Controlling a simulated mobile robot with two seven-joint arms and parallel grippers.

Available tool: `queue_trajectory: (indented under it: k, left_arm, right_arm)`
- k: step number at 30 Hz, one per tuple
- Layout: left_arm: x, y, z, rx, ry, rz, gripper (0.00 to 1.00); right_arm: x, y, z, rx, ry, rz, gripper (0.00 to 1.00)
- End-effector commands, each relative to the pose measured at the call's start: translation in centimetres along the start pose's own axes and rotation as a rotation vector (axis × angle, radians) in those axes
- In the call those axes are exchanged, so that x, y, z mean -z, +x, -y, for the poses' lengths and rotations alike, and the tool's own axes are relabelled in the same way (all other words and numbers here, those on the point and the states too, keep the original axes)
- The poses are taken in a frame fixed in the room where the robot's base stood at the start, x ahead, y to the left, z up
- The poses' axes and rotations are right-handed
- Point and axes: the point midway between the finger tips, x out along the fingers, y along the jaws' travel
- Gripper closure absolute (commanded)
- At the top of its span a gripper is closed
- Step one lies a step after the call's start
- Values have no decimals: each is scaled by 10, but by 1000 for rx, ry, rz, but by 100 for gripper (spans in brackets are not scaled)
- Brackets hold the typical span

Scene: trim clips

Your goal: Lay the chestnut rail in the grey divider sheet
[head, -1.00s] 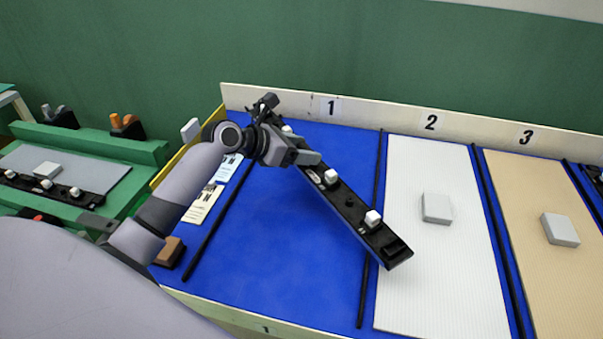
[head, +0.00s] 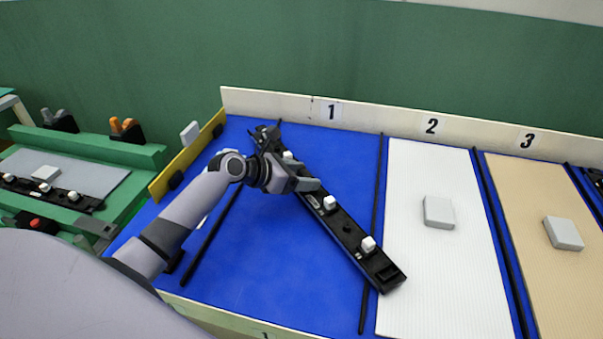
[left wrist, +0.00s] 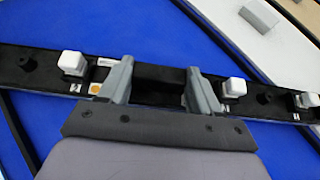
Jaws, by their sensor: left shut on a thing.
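My left gripper (head: 296,182) is shut on a long black rail (head: 345,229) with several white clips. The rail lies slantwise over the blue bay marked 1, its near end close to the white sheet. I cannot tell if it touches the surface. In the left wrist view the gripper's fingers (left wrist: 158,86) grip the rail (left wrist: 152,100), which bears a small orange dot. No rail looks chestnut in colour. A grey sheet (head: 108,174) lies on the green bench at the left, with another black rail (head: 62,194) along its near edge. My right gripper is not in view.
A white ribbed sheet (head: 430,270) lies in bay 2 and a tan sheet (head: 545,270) in bay 3, each with a grey block. Thin black strips (head: 370,225) part the bays. A yellow board (head: 180,165) edges the left side. Bay 1's near part is clear.

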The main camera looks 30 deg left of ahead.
Motion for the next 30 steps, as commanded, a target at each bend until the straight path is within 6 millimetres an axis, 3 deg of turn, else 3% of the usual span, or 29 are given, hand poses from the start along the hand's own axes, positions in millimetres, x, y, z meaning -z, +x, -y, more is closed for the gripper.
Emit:
queue_trajectory:
  k: [6,7,9,22,30]
  left_arm:
    - [4,3,0,-1,-1,3,79]
    - [6,3,0,-1,-1,0,27]
    - [6,3,0,-1,0,0,11]
    - [-4,-2,-1,-2,5,2,11]
    - [-5,-51,-1,-2,2,-3,11]
  right_arm:
    - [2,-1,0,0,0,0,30]
    - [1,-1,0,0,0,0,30]
    - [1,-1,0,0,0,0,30]
    - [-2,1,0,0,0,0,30]
    - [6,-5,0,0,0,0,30]
